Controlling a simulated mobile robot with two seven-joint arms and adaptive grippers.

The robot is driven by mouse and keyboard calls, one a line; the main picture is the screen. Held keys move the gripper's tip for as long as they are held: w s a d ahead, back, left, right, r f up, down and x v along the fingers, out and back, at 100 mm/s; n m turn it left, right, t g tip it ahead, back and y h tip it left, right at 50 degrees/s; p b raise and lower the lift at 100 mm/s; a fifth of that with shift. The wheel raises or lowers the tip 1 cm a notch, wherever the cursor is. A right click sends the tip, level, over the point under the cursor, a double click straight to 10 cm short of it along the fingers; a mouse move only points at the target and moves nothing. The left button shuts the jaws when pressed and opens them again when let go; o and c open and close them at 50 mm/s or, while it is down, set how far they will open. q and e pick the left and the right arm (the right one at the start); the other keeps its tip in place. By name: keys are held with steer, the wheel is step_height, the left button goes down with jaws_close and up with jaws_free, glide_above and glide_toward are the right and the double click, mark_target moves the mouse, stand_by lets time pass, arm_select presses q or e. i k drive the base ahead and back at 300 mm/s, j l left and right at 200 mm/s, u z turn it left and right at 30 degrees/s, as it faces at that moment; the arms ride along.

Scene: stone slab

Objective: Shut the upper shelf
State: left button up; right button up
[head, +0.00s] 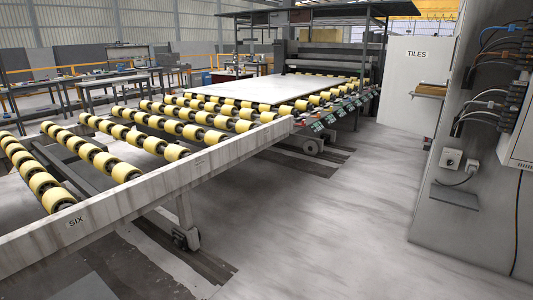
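A tall grey cabinet or wall unit (420,190) stands at the right. A small shelf-like piece with a tan top (432,88) juts out from its left side, high up, and looks like the upper shelf. A dark flat panel (455,197) sticks out lower down on the face nearer me. I cannot tell whether either one is a hinged or sliding part. Neither of my grippers shows in the head view.
A roller conveyor with yellow rollers (122,171) and a rail marked SIX (150,189) fills the left. A white slab (255,88) lies farther along it. A white TILES panel (410,85) stands behind the cabinet. Cables and a grey box (518,140) are at right. The concrete floor (330,220) between is clear.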

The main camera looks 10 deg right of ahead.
mark_target(425, 91)
steer(key=i+l+z, duration=0.25)
steer(key=i+z, duration=0.15)
steer(key=i, duration=0.15)
steer(key=i+z, duration=0.35)
steer(key=i, duration=1.7)
steer(key=i+z, duration=0.25)
steer(key=i, duration=0.15)
steer(key=i+j+z, duration=0.2)
steer(key=i, duration=0.25)
steer(key=i+j+z, duration=0.1)
steer(key=i+z, duration=0.15)
steer(key=i, duration=0.15)
steer(key=i+j+z, duration=0.65)
steer(key=i+z, duration=0.1)
steer(key=z, duration=0.2)
steer(key=i+j+z, duration=0.1)
steer(key=z, duration=0.2)
steer(key=i+j+z, duration=0.55)
steer(key=i+j, duration=0.2)
